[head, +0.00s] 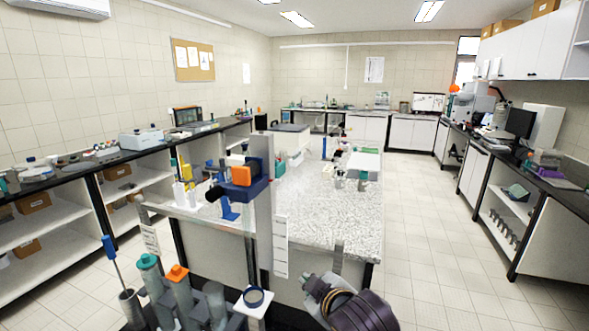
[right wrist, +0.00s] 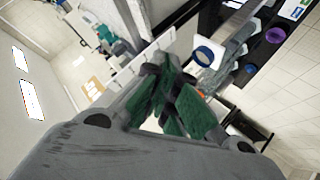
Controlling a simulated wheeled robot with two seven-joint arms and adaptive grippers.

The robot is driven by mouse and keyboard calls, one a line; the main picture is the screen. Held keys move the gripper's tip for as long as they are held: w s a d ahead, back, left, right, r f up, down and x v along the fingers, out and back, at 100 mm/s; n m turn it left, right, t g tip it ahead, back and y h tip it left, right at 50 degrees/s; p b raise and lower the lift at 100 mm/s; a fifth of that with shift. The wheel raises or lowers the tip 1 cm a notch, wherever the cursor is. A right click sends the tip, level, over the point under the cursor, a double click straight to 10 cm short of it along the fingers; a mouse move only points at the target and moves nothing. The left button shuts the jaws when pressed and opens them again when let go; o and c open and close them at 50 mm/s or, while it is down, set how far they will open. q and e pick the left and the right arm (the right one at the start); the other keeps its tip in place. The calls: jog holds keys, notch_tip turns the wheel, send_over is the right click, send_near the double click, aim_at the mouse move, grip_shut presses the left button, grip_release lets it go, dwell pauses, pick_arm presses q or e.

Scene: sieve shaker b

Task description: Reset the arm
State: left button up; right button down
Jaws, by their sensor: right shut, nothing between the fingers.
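My right gripper (head: 316,284) is low in the head view, right of the middle, in front of the bench end. Its green-padded fingers (right wrist: 172,100) are together in the right wrist view, with nothing seen between them. A white piece with a blue ring (head: 252,297) stands left of the gripper in the head view. It also shows beyond the fingers in the right wrist view (right wrist: 207,53), apart from them as far as I can tell. My left gripper is not in view.
A speckled island bench (head: 330,215) stands ahead, carrying a blue and orange device (head: 240,178). Teal-topped (head: 150,262) and orange-topped cylinders (head: 179,275) stand close at lower left. The tiled floor (head: 430,240) right of the bench is clear.

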jog(key=s+d+f+m+g+h, duration=0.2)
jog(key=s+d+f+m+g, duration=0.25)
jog(key=s+d+f, duration=0.6)
jog(key=s+d+f+m+g+h, duration=0.1)
jog(key=s+d+f+m+g, duration=0.2)
jog(key=s+d+f+m, duration=0.75)
notch_tip(320, 180, down, 36)
jog(key=a+n+g, duration=0.1)
jog(key=a+n, duration=0.2)
jog(key=n, duration=0.3)
jog(key=s+d+f, duration=0.2)
jog(key=s+f, duration=0.8)
jog(key=s, duration=0.1)
jog(key=s+d+f+g, duration=0.1)
jog(key=s+d+f, duration=0.1)
jog(key=s+f, duration=0.8)
jog(key=shift+s+d+f, duration=0.15)
jog(key=shift+s+f, duration=0.2)
jog(key=shift+s, duration=0.05)
jog(key=shift+g, duration=0.25)
